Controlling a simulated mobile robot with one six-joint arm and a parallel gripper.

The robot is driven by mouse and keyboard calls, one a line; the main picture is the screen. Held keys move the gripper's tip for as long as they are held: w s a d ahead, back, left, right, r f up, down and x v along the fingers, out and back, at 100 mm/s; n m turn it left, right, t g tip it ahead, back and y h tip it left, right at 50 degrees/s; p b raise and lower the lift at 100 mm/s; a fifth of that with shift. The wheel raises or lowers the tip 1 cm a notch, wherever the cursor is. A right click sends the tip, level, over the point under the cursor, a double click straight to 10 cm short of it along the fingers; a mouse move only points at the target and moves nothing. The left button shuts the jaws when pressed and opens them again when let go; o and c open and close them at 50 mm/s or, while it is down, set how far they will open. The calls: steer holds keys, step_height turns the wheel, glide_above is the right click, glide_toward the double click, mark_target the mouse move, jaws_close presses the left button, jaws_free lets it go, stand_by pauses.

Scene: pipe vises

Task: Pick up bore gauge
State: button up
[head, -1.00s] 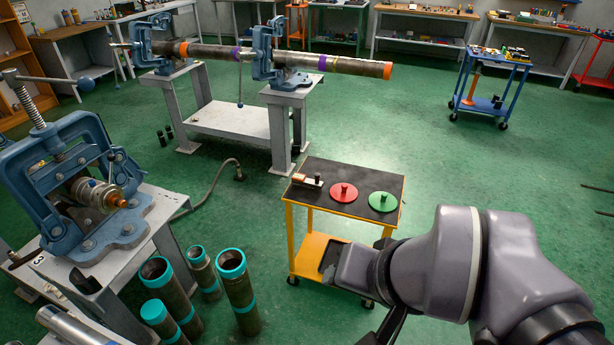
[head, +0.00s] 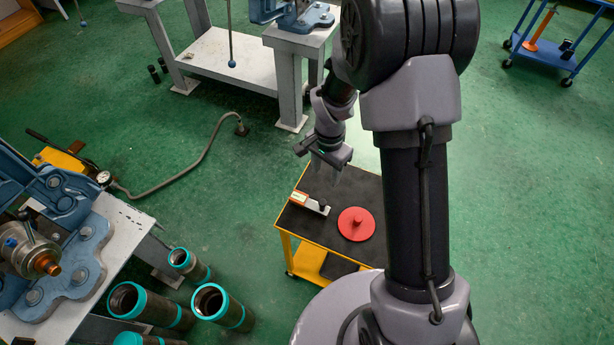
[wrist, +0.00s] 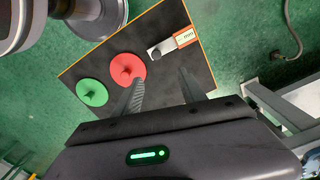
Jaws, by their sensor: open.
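What looks like the bore gauge (head: 310,203), a small tool with an orange-and-white body, a metal bar and a black knob, lies on the black top of the yellow cart (head: 293,223). In the wrist view the tool (wrist: 168,44) is at the top, beyond my fingertips. My gripper (head: 328,163) is above the cart's far side, higher than the tool and apart from it. In the wrist view my gripper (wrist: 160,83) has its two fingers spread, with only bare cart top seen between them.
A red disc with a knob (head: 356,224) lies beside the tool. A green disc (wrist: 91,92) lies past it. Teal-rimmed pipes (head: 222,306) stand left of the cart, near a blue vise (head: 70,222) on a bench. Green floor is open left of the cart.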

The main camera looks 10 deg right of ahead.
steer(key=b, duration=0.3)
glide_toward(322, 203)
steer(key=f, duration=0.5)
steer(key=shift+w+d+f, duration=0.15)
steer(key=shift+w+d, duration=0.1)
steer(key=f, duration=0.1)
steer(key=f+b, duration=0.1)
steer(key=f, duration=0.1)
steer(key=f+b, duration=0.1)
steer(key=f, duration=0.1)
steer(key=shift+s+a+f, duration=0.1)
steer(key=shift+s+a, duration=0.1)
steer(key=shift+s, duration=0.05)
jaws_close()
